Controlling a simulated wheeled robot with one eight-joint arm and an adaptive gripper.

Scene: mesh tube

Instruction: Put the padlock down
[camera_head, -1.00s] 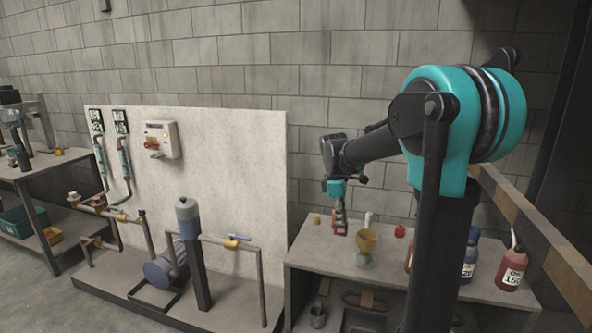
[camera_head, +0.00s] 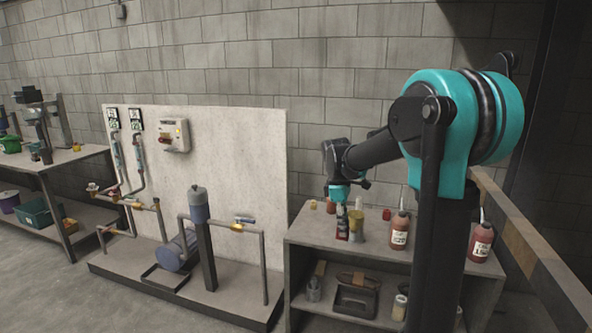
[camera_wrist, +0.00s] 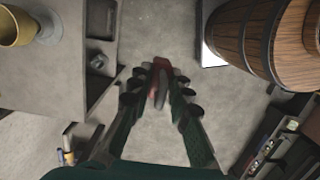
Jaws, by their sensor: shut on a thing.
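The padlock (camera_wrist: 160,84) is a small red body with a grey part, between my fingertips in the wrist view. My gripper (camera_wrist: 160,92) is shut on it. In the head view my gripper (camera_head: 342,222) points down by the left part of the workbench (camera_head: 315,230), with red showing at its fingers. Its height and distance from the bench are hard to judge there. In the wrist view bare concrete floor lies behind the padlock, and the workbench (camera_wrist: 62,85) edge is to the left.
A yellow goblet (camera_head: 357,226) stands on the bench, right of my gripper. Two labelled bottles (camera_head: 399,232) (camera_head: 482,243) are farther right. A wooden barrel (camera_wrist: 245,40) stands at upper right in the wrist view. An open box (camera_wrist: 280,145) of items is at lower right.

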